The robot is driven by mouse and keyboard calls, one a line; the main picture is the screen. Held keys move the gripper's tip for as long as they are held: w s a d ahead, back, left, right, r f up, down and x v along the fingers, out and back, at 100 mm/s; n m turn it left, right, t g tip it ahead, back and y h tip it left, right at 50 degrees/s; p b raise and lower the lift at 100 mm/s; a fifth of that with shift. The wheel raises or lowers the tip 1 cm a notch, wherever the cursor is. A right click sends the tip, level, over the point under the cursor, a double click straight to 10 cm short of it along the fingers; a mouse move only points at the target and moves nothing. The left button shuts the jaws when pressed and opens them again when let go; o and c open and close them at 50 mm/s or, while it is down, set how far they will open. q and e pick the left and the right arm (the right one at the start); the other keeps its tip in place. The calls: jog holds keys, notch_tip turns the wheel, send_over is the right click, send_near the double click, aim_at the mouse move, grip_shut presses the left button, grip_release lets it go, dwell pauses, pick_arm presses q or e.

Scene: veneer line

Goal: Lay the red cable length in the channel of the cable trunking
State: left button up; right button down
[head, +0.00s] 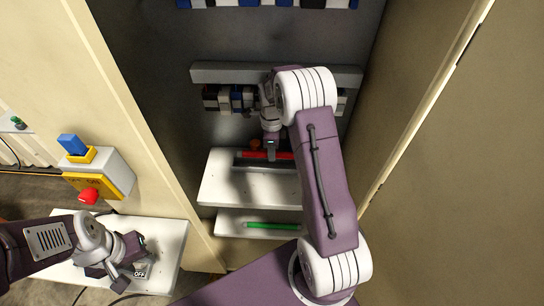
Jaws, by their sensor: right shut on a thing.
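The red cable length (254,155) is a short straight red bar inside the cabinet, lying left to right. My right gripper (271,153) reaches down over it and is shut on it. The cable shows at or just over a dark slot in a white shelf-like piece (230,184); I cannot tell whether it rests in it. A long grey bar (215,73) across the back wall may be the cable trunking; its channel cannot be made out. My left gripper (122,270) is low over a white side table at the left; its jaws are unclear.
A green length (272,226) lies on a lower white ledge (232,218). Dark and white modules (225,99) sit under the grey bar. A yellow box with a red button (88,196) stands left. Cabinet walls close in both sides.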

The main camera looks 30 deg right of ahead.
notch_tip(320, 180, down, 3)
jog(key=shift+w+f, duration=0.15)
jog(key=shift+f, duration=0.15)
jog(key=shift+f, duration=0.25)
